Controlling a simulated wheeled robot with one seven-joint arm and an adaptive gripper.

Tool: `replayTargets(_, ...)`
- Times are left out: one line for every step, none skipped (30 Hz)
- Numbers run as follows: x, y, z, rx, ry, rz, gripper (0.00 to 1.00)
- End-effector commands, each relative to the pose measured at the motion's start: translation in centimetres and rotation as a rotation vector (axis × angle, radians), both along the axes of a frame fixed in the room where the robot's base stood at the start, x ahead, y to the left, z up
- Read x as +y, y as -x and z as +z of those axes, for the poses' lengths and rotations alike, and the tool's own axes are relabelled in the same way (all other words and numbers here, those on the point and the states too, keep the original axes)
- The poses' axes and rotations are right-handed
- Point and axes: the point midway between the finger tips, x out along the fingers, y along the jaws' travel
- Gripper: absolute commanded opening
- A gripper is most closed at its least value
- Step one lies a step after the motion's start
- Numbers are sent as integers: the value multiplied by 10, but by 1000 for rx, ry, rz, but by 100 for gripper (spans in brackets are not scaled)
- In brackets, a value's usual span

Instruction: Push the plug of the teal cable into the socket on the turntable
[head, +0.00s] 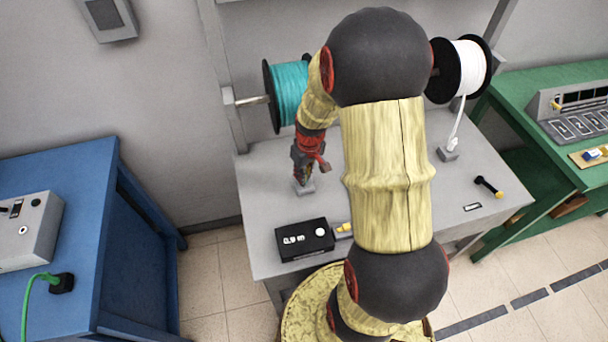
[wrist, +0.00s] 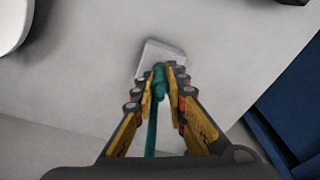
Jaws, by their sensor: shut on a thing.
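The teal cable (wrist: 151,135) runs up between my gripper's fingers in the wrist view, and its teal end piece (wrist: 159,80) sits between the fingertips. My gripper (wrist: 159,88) is shut on this end piece. A small light grey block (wrist: 158,52) lies right at the fingertips; whether they touch it is unclear. In the head view my gripper (head: 303,180) points down at that block (head: 306,189) on the left part of the grey table. The teal cable's spool (head: 289,88) hangs behind. I cannot make out a turntable or its socket.
A black box with a display (head: 304,240) stands near the table's front edge (head: 262,277). A white spool (head: 470,68) feeds a cable to another grey block (head: 448,154). A blue table (head: 120,210) stands left, a green table (head: 530,90) right. My arm hides the table's middle.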

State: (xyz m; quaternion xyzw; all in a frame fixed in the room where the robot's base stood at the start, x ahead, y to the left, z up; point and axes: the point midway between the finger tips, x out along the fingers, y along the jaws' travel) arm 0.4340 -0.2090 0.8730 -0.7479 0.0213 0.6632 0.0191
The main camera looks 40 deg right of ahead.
Motion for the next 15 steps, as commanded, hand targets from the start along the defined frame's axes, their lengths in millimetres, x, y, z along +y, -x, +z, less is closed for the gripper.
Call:
replayTargets(0,0,2,-1,0,0,0)
replayTargets(0,0,3,-1,0,0,0)
replayTargets(0,0,4,-1,0,0,0)
replayTargets(0,0,4,-1,0,0,0)
replayTargets(0,0,5,-1,0,0,0)
replayTargets(0,0,6,-1,0,0,0)
replayTargets(0,0,7,-1,0,0,0)
replayTargets(0,0,7,-1,0,0,0)
replayTargets(0,0,8,-1,0,0,0)
replayTargets(0,0,9,-1,0,0,0)
replayTargets(0,0,10,-1,0,0,0)
replayTargets(0,0,11,-1,0,0,0)
replayTargets(0,0,11,-1,0,0,0)
replayTargets(0,0,12,-1,0,0,0)
replayTargets(0,0,13,-1,0,0,0)
